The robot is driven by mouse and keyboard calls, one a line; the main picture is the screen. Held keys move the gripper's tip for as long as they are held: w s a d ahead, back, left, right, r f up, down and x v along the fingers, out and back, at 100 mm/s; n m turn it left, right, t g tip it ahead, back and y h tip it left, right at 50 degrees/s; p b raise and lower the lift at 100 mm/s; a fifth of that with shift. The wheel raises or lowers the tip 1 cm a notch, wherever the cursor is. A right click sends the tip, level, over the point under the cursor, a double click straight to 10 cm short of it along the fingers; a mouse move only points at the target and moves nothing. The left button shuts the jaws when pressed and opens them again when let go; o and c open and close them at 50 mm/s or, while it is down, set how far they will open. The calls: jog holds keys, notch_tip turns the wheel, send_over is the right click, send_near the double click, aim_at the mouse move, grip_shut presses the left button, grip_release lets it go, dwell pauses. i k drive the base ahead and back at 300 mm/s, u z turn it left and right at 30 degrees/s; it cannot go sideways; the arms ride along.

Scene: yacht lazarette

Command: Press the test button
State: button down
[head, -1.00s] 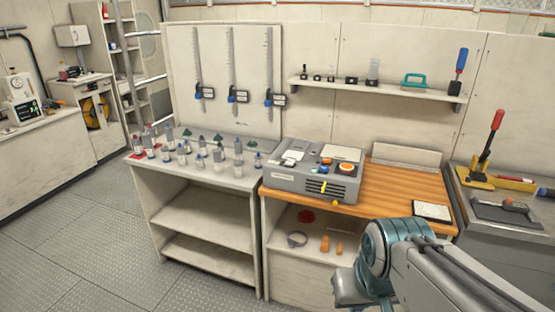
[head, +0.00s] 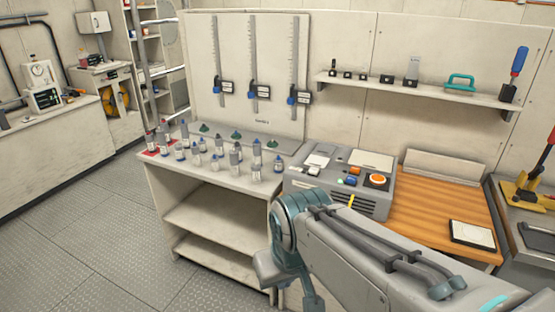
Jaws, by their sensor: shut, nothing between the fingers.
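A grey device (head: 300,178) with a sloped top stands on the left part of the wooden bench top. Its top carries a large round orange button (head: 377,180) in a pale surround. A small blue control (head: 354,170) and an orange one (head: 350,181) sit to its left. I cannot read labels, so I cannot tell which is the test button. My arm crosses the lower right of the view, and its teal joint hides part of the device's front.
Left of the device, a bench (head: 205,172) holds several small bottles, with calipers (head: 219,85) hanging behind. A wall shelf (head: 420,92) is above. A white-topped pad (head: 472,235) lies on the wooden bench top (head: 425,205). Floor (head: 90,240) at left is clear.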

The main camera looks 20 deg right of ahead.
aim_at(313, 171)
jog(key=z, duration=0.3)
jog(key=i, duration=0.85)
jog(key=z, duration=0.6)
